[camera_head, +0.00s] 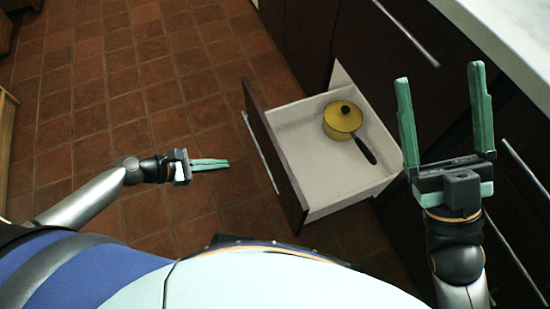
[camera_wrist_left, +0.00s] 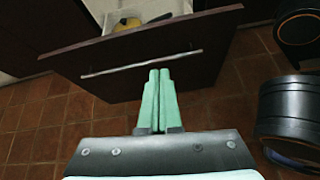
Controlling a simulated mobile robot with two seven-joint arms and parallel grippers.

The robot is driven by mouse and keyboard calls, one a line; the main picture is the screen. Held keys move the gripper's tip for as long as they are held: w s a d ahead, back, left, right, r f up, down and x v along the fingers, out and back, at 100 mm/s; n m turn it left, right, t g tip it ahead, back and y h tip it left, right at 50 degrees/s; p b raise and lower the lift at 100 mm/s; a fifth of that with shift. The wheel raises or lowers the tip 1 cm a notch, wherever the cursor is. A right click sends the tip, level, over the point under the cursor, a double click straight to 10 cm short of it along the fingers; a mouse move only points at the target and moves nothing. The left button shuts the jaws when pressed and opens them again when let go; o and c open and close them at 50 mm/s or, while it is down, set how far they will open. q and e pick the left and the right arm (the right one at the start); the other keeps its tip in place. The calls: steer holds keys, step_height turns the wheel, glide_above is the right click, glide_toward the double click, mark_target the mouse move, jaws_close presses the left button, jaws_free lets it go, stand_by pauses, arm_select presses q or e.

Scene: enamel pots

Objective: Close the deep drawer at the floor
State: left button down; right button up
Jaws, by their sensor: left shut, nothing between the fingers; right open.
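The deep drawer (camera_head: 292,152) at the floor stands pulled out, its white inside showing and its dark front (camera_head: 272,160) facing left. A yellow lidded pot (camera_head: 342,119) with a dark handle sits in it. My left gripper (camera_head: 228,164) is shut and empty, a short way left of the drawer's front and pointing at it. In the left wrist view the shut fingers (camera_wrist_left: 159,75) point toward the drawer front (camera_wrist_left: 145,65) with its long bar handle (camera_wrist_left: 140,63). Whether they touch it I cannot tell. My right gripper (camera_head: 438,112) is open and empty, right of the drawer.
Dark cabinets (camera_head: 305,40) with bar handles line the right side under a pale countertop (camera_head: 515,35). The tiled floor (camera_head: 130,80) left of the drawer is clear. A wooden piece (camera_head: 5,115) stands at the far left edge.

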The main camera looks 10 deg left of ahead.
arm_select(q)
steer(key=w+n, duration=0.1)
steer(key=b, duration=0.4)
glide_toward(275, 153)
step_height(275, 153, down, 4)
steer(key=d, duration=0.1)
steer(key=shift+w+d+r, duration=0.2)
steer(key=shift+w+d, duration=1.25)
steer(key=shift+d, duration=0.25)
arm_select(e)
steer(key=shift+s+f+n+y, duration=0.25)
steer(key=shift+f+y, duration=0.1)
steer(key=shift+f, duration=0.65)
steer(key=shift+s+f+n+y, duration=0.15)
steer(key=shift+f+n+y, duration=0.15)
steer(key=shift+f, duration=0.65)
